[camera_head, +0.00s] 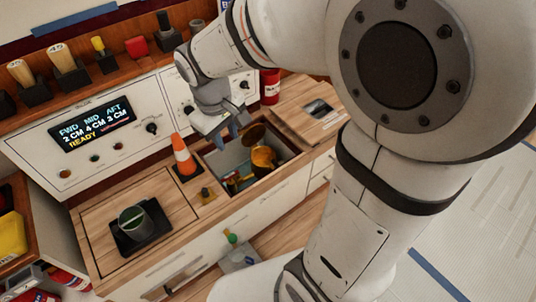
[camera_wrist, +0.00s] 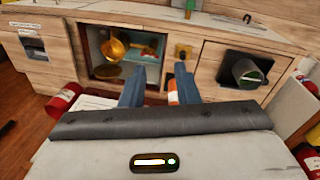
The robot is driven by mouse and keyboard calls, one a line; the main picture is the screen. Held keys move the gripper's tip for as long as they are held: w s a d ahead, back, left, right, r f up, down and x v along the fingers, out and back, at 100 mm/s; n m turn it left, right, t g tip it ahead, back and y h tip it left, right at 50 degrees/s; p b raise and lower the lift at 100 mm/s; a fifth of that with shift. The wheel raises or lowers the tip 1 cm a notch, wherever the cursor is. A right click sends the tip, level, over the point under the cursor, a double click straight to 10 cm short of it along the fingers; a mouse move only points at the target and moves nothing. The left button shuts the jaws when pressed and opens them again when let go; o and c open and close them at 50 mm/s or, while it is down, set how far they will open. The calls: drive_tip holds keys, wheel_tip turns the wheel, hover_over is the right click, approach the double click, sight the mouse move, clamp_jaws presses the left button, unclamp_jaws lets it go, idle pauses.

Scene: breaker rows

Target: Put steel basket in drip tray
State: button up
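A grey metal cup-like vessel (camera_head: 132,221), seemingly the steel basket, stands tilted in the black drip tray (camera_head: 150,242) on the wooden counter at lower left. A green patch shows inside it. In the wrist view the vessel (camera_wrist: 246,73) and tray (camera_wrist: 232,58) are at right. My gripper (camera_head: 229,133) is over the open counter well, away from the tray. In the wrist view its two blue fingers (camera_wrist: 158,77) are spread apart with nothing held between them.
The open well (camera_head: 220,160) holds a yellow-orange pot (camera_head: 263,158) and small items. A display panel (camera_head: 92,130) rises behind. A wooden board (camera_head: 305,112) lies right.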

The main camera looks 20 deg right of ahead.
drive_tip(key=s+d+m+y, duration=0.1)
drive_tip(key=s+d+m, duration=0.4)
drive_tip(key=s, duration=0.5)
drive_tip(key=d, duration=0.2)
drive_tip(key=shift+d+r+m+t, duration=0.3)
drive_tip(key=shift+m, duration=0.1)
